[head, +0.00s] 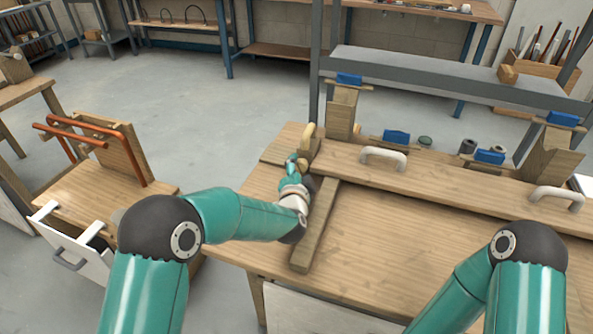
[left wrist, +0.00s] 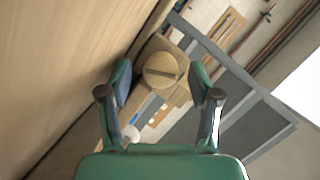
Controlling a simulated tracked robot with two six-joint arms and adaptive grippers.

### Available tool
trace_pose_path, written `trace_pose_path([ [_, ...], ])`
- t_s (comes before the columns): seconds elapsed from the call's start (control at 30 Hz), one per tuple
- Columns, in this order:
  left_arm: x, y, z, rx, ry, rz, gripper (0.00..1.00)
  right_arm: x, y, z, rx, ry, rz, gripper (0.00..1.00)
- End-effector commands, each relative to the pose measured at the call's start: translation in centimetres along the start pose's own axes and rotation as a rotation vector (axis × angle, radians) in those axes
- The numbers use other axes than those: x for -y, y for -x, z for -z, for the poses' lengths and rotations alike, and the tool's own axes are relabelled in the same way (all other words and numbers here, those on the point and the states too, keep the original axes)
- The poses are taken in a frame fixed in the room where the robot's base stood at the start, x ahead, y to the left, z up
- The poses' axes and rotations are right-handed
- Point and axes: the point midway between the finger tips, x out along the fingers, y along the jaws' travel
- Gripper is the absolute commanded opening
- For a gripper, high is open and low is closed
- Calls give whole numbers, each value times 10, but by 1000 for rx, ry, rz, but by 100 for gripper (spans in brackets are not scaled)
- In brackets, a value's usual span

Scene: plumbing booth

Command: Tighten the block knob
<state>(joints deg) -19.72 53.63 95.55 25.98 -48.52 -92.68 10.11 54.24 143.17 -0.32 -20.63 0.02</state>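The block knob (left wrist: 161,70), a round pale wooden disc with a slot across its face, shows in the left wrist view in front of a wooden block (left wrist: 184,92). My left gripper (left wrist: 160,75) is open, with one finger on each side of the knob and a visible gap on both sides. In the head view my left gripper (head: 296,164) is at the left end of the long board on the bench, beside the small wooden block (head: 313,150). The gripper and wrist partly hide the knob there. My right gripper is out of view.
The wooden workbench (head: 400,240) has a loose-looking wooden bar (head: 315,230) under my left wrist. The long board (head: 440,180) carries pale handles (head: 384,156). Blue-topped clamps (head: 345,100) stand behind it. A side table (head: 100,180) with copper pipes is at left. The bench middle is clear.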

Motion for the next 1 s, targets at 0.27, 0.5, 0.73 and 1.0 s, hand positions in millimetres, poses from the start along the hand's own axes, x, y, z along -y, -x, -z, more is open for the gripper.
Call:
trace_pose_path([
  [0.27, 0, 0, 0, 0, 0, 0, 18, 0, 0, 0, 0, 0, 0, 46],
  [0.5, -1, 0, 0, 2, -42, 10, 3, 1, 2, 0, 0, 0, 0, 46],
  [0.73, -4, 0, 0, 12, -219, 67, 3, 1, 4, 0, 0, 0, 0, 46],
  [1.0, -3, 1, 0, 13, -238, 72, 3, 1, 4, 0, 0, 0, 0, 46],
])
